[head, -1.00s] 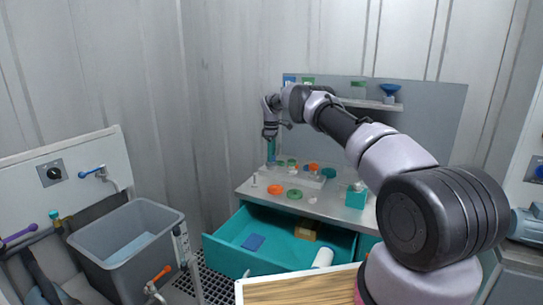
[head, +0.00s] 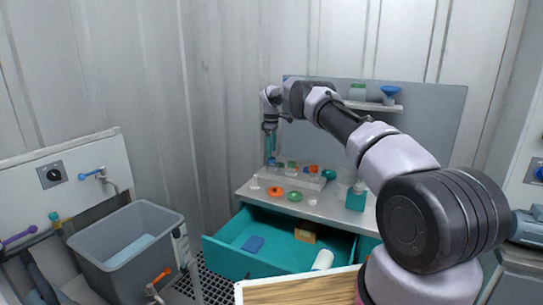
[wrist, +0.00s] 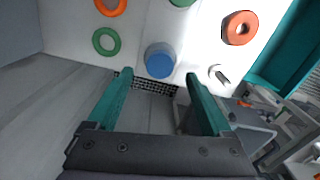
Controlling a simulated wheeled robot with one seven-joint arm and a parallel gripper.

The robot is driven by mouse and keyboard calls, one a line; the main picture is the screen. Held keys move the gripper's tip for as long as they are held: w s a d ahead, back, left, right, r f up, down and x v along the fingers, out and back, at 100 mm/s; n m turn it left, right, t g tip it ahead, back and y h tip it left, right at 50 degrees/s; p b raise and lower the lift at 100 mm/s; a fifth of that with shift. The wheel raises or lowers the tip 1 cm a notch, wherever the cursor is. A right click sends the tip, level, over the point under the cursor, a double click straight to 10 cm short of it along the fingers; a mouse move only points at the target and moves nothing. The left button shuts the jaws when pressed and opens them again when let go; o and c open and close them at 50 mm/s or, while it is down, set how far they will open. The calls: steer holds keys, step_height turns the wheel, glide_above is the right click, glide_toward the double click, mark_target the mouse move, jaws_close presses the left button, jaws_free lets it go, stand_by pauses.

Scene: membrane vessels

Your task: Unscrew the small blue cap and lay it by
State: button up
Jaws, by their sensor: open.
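The small blue cap (wrist: 160,60) shows in the wrist view as a round blue disc on a pale cylindrical body, on the light counter. My gripper (wrist: 158,77) is open. Its two teal fingers reach toward the cap from below in that view, one to each side, with nothing between them. In the head view my gripper (head: 271,162) points down at the counter's left end. The fingers hide part of what stands there, and I cannot tell whether they touch the cap.
In the head view a teal drawer (head: 226,258) stands open below the counter. The counter (head: 328,208) has bare room toward its front.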

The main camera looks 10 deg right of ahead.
mark_target(271, 159)
steer(key=shift+o, duration=1.3)
steer(key=shift+r, duration=0.35)
steer(key=m, duration=0.3)
steer(key=shift+m, duration=0.4)
steer(key=m, duration=0.5)
steer(key=shift+f, duration=0.1)
steer(key=m, duration=0.5)
steer(key=shift+f+m, duration=0.1)
steer(key=shift+m, duration=0.3)
steer(key=m, duration=0.5)
steer(key=shift+m, duration=0.3)
steer(key=m, duration=1.4)
steer(key=shift+m, duration=0.4)
steer(key=shift+f+m, duration=0.15)
steer(key=shift+m, duration=0.35)
steer(key=shift+f, duration=1.95)
steer(key=shift+c, duration=0.3)
